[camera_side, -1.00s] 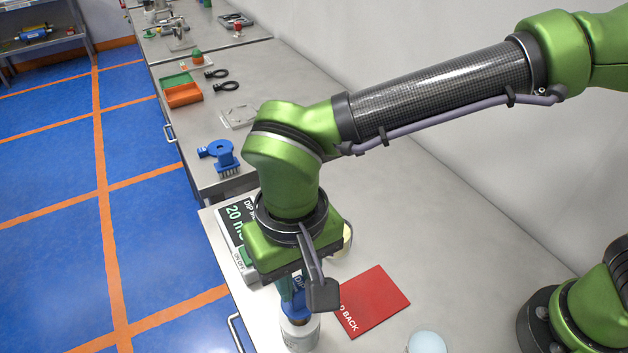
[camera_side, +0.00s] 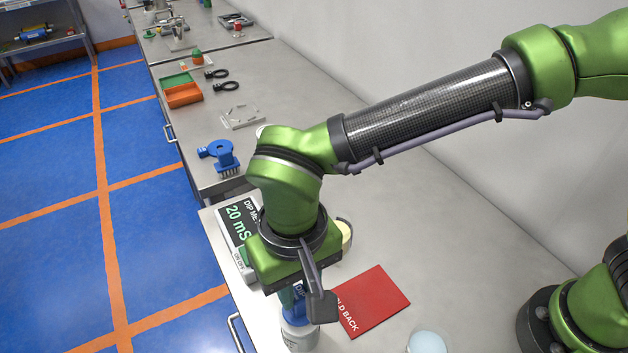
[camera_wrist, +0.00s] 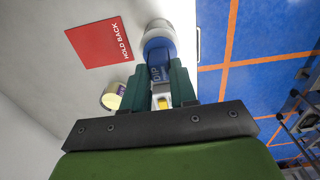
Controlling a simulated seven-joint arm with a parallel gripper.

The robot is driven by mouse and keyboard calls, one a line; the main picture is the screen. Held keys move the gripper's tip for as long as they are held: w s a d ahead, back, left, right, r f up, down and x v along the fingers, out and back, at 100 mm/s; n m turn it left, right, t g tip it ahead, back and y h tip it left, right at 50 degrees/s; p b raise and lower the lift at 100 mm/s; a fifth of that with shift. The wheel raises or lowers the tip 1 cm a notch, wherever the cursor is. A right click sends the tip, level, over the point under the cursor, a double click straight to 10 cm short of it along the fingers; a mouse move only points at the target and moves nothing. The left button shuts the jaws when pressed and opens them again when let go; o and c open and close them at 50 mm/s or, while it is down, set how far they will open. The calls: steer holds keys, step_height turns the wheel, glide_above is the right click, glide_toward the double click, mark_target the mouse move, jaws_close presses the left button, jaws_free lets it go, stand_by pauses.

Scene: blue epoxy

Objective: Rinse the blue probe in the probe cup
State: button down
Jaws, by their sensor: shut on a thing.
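The blue probe (camera_side: 296,311) stands roughly upright under my wrist in the side view. My gripper (camera_wrist: 160,88) is shut on it; in the wrist view the blue probe (camera_wrist: 158,57) sits between the two dark green fingers. A pale grey-white cup (camera_side: 300,338) is directly below the probe, and it also shows in the wrist view (camera_wrist: 160,27). The probe's blue body is at the cup's mouth. Its lower end is hidden, so I cannot tell how deep it reaches. The fingers are mostly hidden in the side view.
A meter (camera_side: 238,225) reading "20 mS" stands behind my wrist. A red "HOLD BACK" mat (camera_side: 373,300) lies right of the cup. A pale round piece (camera_side: 427,343) is at the front, and a cream-yellow round thing (camera_side: 347,236) is beside my wrist.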

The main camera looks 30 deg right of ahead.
steer(key=shift+f, duration=0.7)
stand_by(1.7)
step_height(320, 180, up, 10)
stand_by(1.1)
steer(key=shift+w, duration=0.1)
